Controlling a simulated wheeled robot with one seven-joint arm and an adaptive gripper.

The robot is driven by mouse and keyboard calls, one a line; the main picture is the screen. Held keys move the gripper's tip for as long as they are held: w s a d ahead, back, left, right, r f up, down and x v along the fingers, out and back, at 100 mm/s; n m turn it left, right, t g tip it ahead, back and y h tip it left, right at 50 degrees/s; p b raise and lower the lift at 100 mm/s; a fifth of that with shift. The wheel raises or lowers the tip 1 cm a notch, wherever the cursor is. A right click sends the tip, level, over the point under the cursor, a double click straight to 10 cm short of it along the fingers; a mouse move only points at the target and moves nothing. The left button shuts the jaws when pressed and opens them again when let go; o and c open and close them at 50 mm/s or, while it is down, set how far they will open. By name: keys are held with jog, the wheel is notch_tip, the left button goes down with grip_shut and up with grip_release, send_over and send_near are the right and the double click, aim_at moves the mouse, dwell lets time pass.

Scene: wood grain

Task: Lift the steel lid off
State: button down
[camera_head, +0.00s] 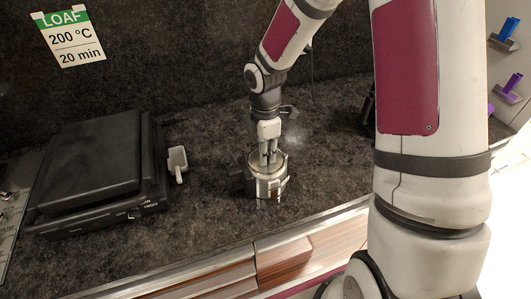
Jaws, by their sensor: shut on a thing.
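A small steel pot (271,189) stands upright on the dark counter, with a dark handle (238,177) at its left side. The steel lid (281,168) shows at the top of the pot. My gripper (268,161) points down over the middle of the lid and is shut on it. The grasped part of the lid is hidden between the fingers. At this size I cannot tell whether any gap separates lid and pot.
A black appliance (95,165) with a light-coloured handle (177,163) stands to the left. A loaf sign (68,38) hangs on the back wall. Blue (507,28) and purple (512,84) items are at the far right. Bare counter lies in front of the pot.

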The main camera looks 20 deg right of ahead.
jog(key=shift+s+f, duration=0.15)
jog(key=shift+f, duration=0.1)
jog(key=shift+r+p, duration=0.6)
jog(key=shift+r, duration=0.4)
jog(key=shift+r, duration=0.15)
jog(key=shift+r, duration=0.25)
jog(key=shift+r+p, duration=0.1)
jog(key=shift+p, duration=0.2)
jog(key=shift+r+p, duration=0.75)
jog(key=shift+r, duration=1.15)
jog(key=shift+w, duration=0.2)
